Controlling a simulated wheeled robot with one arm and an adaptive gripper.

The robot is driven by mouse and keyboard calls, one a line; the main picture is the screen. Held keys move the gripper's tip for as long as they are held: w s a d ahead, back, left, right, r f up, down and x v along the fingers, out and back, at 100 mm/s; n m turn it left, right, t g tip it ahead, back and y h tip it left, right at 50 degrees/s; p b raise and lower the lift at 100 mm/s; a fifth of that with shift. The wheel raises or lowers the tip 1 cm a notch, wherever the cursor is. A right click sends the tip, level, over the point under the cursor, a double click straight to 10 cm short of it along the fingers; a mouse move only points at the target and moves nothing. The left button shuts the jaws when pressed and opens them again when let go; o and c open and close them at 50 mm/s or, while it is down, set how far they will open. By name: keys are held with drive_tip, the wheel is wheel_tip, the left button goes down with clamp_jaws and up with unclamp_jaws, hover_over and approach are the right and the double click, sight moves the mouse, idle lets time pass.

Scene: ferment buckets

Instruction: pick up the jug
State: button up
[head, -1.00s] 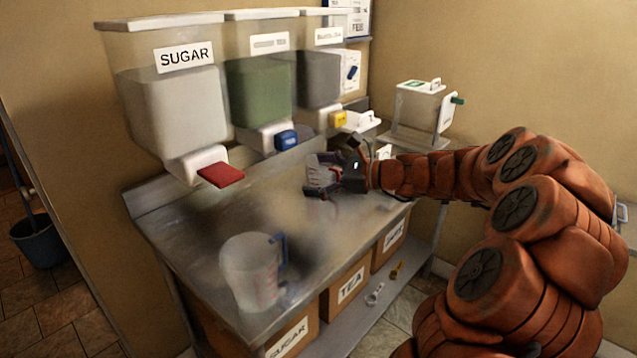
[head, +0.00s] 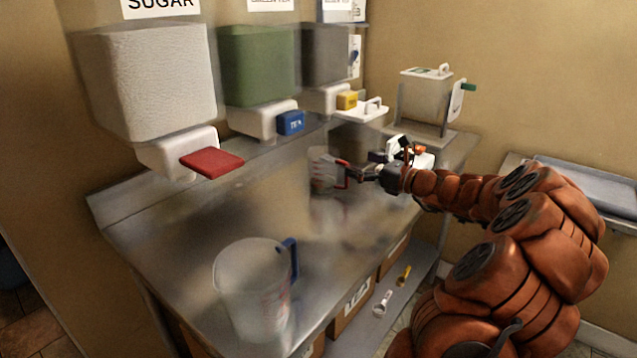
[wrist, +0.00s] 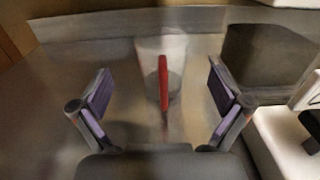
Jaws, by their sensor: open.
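A clear jug with a red handle (head: 322,172) stands upright on the steel counter below the dispensers. My gripper (head: 360,173) is open at the handle side of this jug, low over the counter. In the wrist view the two purple-padded fingers (wrist: 160,92) are spread left and right of the red handle (wrist: 163,82), with gaps on both sides. The jug body (wrist: 148,55) lies just beyond the fingertips. A larger clear jug with a blue handle (head: 252,290) stands upright at the near part of the counter, far from my gripper.
Dispensers with red (head: 212,163), blue (head: 290,122) and yellow (head: 347,100) taps overhang the counter (head: 180,240). A dark grey box (wrist: 265,62) stands right of the red-handled jug. White equipment (head: 412,156) is close to my wrist. The counter between the two jugs is clear.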

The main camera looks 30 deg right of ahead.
sight(337, 159)
drive_tip(key=w, duration=0.1)
drive_tip(key=w+a+f, duration=0.1)
drive_tip(key=w, duration=0.1)
drive_tip(key=shift+w+f, duration=0.15)
drive_tip(key=shift+f, duration=0.05)
drive_tip(key=shift+x, duration=2.75)
drive_tip(key=shift+r, duration=0.1)
drive_tip(key=shift+d, duration=0.1)
clamp_jaws()
